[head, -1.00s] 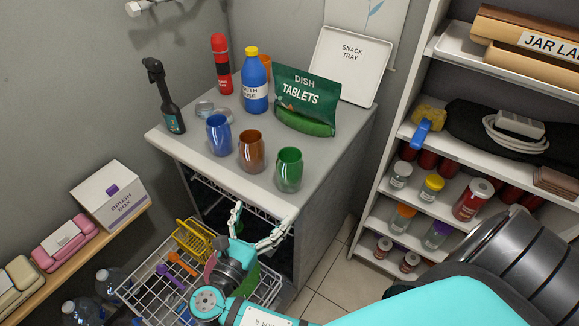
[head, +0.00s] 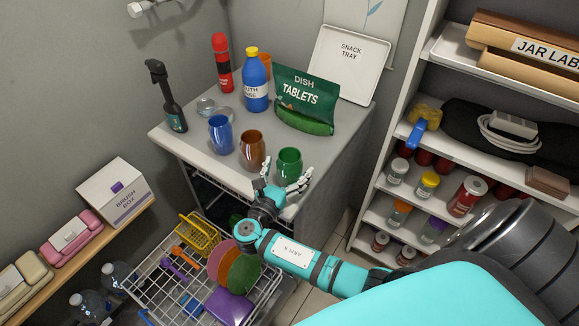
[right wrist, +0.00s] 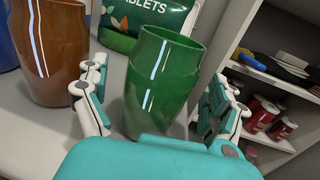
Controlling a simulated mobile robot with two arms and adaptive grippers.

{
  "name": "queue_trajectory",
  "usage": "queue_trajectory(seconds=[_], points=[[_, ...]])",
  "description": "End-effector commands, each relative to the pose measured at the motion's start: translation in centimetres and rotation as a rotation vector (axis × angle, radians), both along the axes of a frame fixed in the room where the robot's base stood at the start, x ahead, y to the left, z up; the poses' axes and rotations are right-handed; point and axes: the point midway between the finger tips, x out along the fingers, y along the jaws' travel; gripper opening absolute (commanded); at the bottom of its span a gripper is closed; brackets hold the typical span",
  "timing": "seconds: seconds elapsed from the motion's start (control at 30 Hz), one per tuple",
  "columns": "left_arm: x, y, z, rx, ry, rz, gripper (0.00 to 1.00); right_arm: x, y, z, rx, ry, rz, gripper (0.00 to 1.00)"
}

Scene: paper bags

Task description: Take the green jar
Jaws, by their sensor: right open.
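The green jar (head: 289,163) stands upright near the front right edge of the grey counter top (head: 208,155), right of the brown jar (head: 252,149) and the blue jar (head: 221,134). My right gripper (head: 283,182) is open at the jar's near side. In the right wrist view the green jar (right wrist: 160,85) stands between the spread fingers (right wrist: 163,112), with a finger on each side. I cannot tell whether they touch it. The left finger is close to the brown jar (right wrist: 58,50). My left gripper is not in view.
The green dish tablets bag (head: 306,97) stands behind the jars, with the snack tray (head: 350,62) leaning at the back. A wire basket (head: 150,285) with colored items is below. Shelves (head: 430,185) with jars stand on the right.

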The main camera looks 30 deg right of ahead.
Motion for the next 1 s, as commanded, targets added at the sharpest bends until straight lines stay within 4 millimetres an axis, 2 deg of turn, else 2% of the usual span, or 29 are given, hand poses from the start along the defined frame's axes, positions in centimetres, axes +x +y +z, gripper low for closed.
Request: queue_trajectory(seconds=[0.13,0.4,0.9,1.0], points=[[0.06,-0.03,0.48,0.000,-0.001,0.000,0.40,0.87,-1.38,0.09,0.000,0.000,0.001,0.95],[0.07,-0.16,0.42,-0.002,-0.002,0.001,0.40,0.97,-1.57,-0.08,0.002,0.001,0.001,0.94],[0.02,-0.17,0.41,-0.002,-0.001,0.000,0.40,0.96,-1.52,-0.08,0.002,0.001,0.002,0.28],[0.01,-0.17,0.41,-0.002,0.000,0.000,0.40,0.96,-1.52,-0.08,0.002,0.001,0.002,0.26]])
